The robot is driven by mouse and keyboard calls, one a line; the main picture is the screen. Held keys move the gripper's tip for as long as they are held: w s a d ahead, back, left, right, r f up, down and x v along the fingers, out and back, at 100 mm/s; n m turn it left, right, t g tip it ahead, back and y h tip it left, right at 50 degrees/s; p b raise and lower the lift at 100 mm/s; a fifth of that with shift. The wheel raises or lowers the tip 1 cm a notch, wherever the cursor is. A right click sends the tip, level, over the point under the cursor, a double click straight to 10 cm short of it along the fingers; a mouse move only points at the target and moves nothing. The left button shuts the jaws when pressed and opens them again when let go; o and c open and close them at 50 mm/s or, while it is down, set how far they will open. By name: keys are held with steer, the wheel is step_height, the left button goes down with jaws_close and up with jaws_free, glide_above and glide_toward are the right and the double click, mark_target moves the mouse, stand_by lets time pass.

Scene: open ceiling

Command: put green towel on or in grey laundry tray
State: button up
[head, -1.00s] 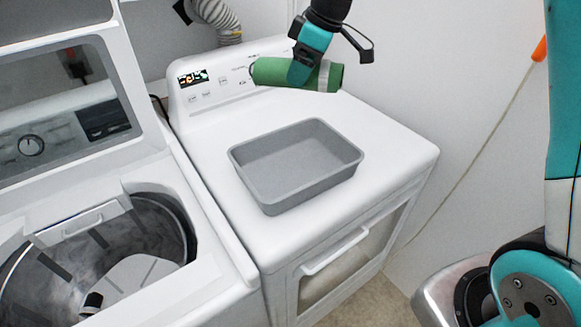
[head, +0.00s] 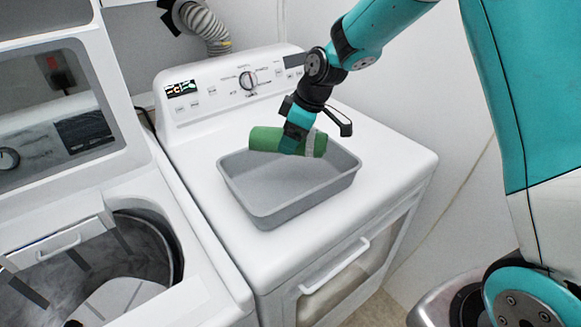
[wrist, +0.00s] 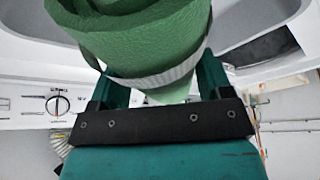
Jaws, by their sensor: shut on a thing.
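The green towel (head: 265,139) is rolled up with a pale band around it near its right end. My gripper (head: 293,143) is shut around the roll and holds it level over the back part of the grey laundry tray (head: 268,219). In the wrist view the towel (wrist: 130,40) fills the upper middle, between the fingers of my gripper (wrist: 155,85). The tray is an open, empty-looking rectangular tub standing on top of the white dryer. Part of its back rim is hidden behind the towel and gripper. I cannot tell exactly how high the towel is above the tray floor.
The white dryer (head: 395,165) has a raised control panel (head: 225,90) with a knob behind the tray. An open top-loading washer (head: 60,235) stands to the left, its lid up. The dryer top is clear right of the tray.

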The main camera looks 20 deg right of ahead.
step_height(320, 180, down, 10)
steer(key=shift+f+p, duration=0.1)
steer(key=shift+p, duration=0.9)
steer(key=shift+f, duration=0.15)
steer(key=o, duration=1.1)
steer(key=shift+c, duration=0.2)
